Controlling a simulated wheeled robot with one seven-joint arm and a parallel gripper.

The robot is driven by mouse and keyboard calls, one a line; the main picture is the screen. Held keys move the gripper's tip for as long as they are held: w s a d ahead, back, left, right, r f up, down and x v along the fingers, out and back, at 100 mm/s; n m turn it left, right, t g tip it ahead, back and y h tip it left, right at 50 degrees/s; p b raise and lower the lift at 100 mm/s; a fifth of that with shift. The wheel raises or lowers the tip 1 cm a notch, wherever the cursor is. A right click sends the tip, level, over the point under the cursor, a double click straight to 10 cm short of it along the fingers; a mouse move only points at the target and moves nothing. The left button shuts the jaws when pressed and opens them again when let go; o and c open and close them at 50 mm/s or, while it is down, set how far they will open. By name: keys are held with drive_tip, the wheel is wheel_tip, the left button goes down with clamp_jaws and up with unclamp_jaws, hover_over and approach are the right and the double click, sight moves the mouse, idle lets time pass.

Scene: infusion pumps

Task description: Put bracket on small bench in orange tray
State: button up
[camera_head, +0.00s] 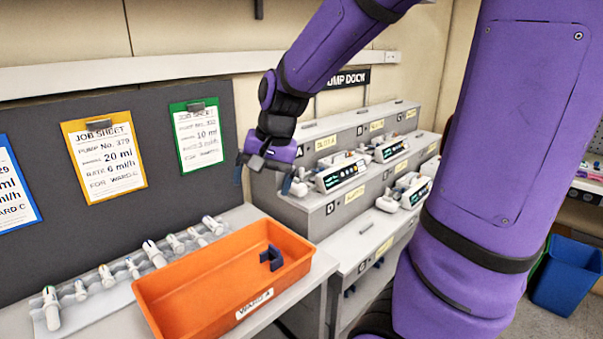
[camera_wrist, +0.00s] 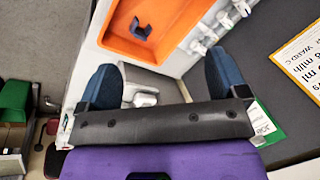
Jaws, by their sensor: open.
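The dark blue U-shaped bracket (camera_head: 271,257) lies inside the orange tray (camera_head: 190,321), toward its right end. The tray, labelled WARD A, sits on the light bench at the lower middle of the head view. The bracket also shows in the wrist view (camera_wrist: 141,29), near the top, on the orange floor of the tray (camera_wrist: 110,38). My gripper (camera_head: 263,177) is above and behind the tray, beside the stepped pump dock. In the wrist view, the blue fingers of my gripper (camera_wrist: 160,82) are wide apart with nothing held between them.
A rack of several white syringes (camera_head: 155,256) lies behind the tray. Job sheets (camera_head: 102,157) hang on the dark board. The stepped pump dock (camera_head: 325,207) carries pumps (camera_head: 341,173) close to my gripper. A blue bin (camera_head: 567,277) stands on the floor at right.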

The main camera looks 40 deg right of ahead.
drive_tip(key=s+a+r+n+t+h, duration=0.1)
drive_tip(key=s+r+n, duration=0.3)
drive_tip(key=s, duration=0.4)
drive_tip(key=s+a+r+n+t, duration=0.1)
drive_tip(key=s+a+r+n, duration=0.1)
drive_tip(key=s, duration=0.5)
drive_tip(key=shift+s+a+r+n+t+h, duration=0.3)
drive_tip(key=shift+s+r+n+h, duration=0.1)
drive_tip(key=shift+r+n, duration=0.55)
drive_tip(key=shift+w, duration=0.1)
